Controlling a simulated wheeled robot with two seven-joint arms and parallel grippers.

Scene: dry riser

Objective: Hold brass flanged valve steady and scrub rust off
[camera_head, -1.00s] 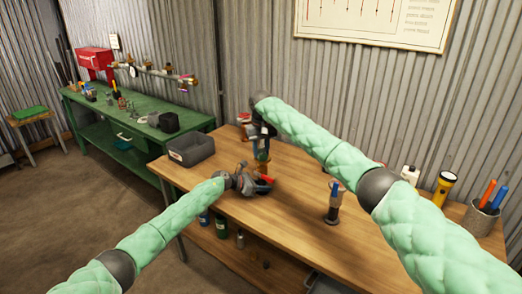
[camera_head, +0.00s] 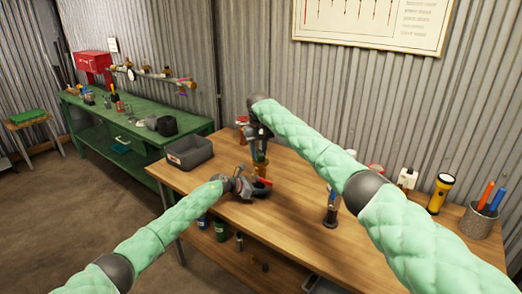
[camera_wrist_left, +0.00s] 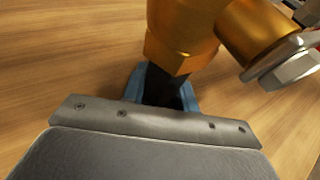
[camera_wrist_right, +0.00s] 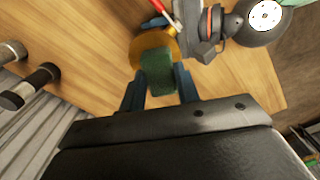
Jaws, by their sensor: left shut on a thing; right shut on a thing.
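The brass flanged valve (camera_wrist_left: 180,30) fills the top of the left wrist view, its hexagonal end close to my blue fingers. My left gripper (camera_wrist_left: 163,88) is shut on the valve just above the wooden workbench (camera_head: 300,235). In the head view, my left gripper (camera_head: 252,188) is low and mostly merges with the valve. My right gripper (camera_wrist_right: 158,88) is shut on a green scrubbing pad (camera_wrist_right: 157,72), which overlaps the valve's round brass end (camera_wrist_right: 148,45); contact is hard to judge. In the head view, my right gripper (camera_head: 261,150) points down above the left one. Rust cannot be made out.
A blue-topped dark item (camera_head: 331,211), a yellow torch (camera_head: 440,193) and a cup of pens (camera_head: 478,219) stand to the right. A green bench (camera_head: 145,140) is behind left. The front middle of the workbench is clear.

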